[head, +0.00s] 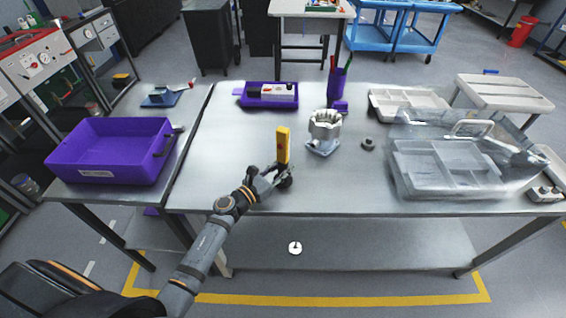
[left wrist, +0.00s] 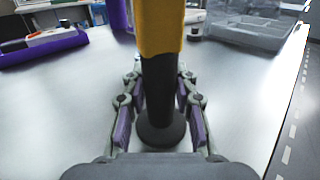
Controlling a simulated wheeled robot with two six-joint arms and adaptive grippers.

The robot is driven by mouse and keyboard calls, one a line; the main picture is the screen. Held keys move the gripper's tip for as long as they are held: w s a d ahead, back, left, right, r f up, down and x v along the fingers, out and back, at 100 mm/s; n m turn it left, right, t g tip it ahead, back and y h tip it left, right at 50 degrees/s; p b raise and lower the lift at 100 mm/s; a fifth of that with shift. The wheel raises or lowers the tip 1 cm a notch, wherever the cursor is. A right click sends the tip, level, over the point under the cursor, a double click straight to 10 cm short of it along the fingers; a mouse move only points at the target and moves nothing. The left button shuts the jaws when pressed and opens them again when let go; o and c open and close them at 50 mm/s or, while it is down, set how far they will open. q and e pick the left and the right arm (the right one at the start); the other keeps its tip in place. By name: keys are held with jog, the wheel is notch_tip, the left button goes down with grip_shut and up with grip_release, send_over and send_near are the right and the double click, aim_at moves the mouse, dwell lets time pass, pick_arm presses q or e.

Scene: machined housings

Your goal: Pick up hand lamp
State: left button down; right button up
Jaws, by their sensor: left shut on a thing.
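The hand lamp (head: 283,146) is a yellow upright body with a black lower part, near the front middle of the steel table (head: 235,190). My left gripper (head: 276,176) reaches in over the table's front edge and is shut on the lamp's lower part. In the left wrist view the lamp (left wrist: 160,28) stands between the two fingers, its black shaft and round black base toward the palm. I cannot tell whether the lamp touches the table. My right gripper is not in view.
A grey machined housing (head: 323,133) stands right of the lamp, with a small dark round part (head: 368,144) beside it. A clear lidded organizer case (head: 430,172) fills the right side. A purple bin (head: 112,151) stands on the left table. Behind the lamp is a purple tray (head: 240,91).

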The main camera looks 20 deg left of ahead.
aim_at(280, 162)
pick_arm(q)
jog(key=shift+r, duration=0.55)
notch_tip(280, 162, up, 3)
jog(key=shift+s+p, duration=0.15)
jog(key=shift+p, duration=0.75)
jog(key=s+d+r+p, duration=0.1)
jog(key=s+d+r, duration=0.1)
jog(key=s+r, duration=0.7)
jog(key=s, duration=0.4)
jog(key=shift+s+p, duration=0.3)
jog(key=shift+a, duration=0.15)
